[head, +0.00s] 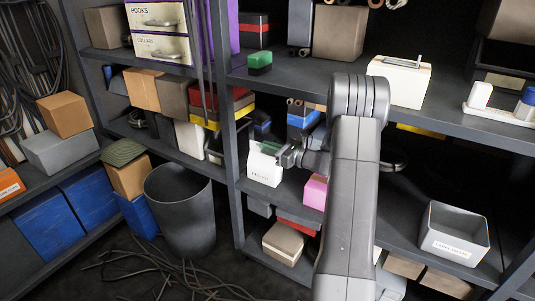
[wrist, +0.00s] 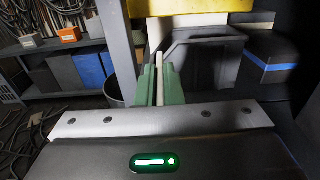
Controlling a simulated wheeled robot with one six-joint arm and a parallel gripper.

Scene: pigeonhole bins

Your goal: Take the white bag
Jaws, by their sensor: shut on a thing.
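The white bag (head: 263,171), boxy and open at the top with a printed label on its front, is on the middle shelf left of my arm. My gripper (head: 288,156) is at its right upper side, with green fingers at the rim. In the wrist view the green fingers of my gripper (wrist: 160,88) are closed on a thin pale edge (wrist: 159,64), which looks like the bag's wall seen end-on. The rest of the bag is hidden there. I cannot tell whether the bag touches the shelf.
A dark upright post (head: 236,150) stands just left of the bag. A pink box (head: 315,191) is to its lower right. The upper shelf (head: 285,78) runs above.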

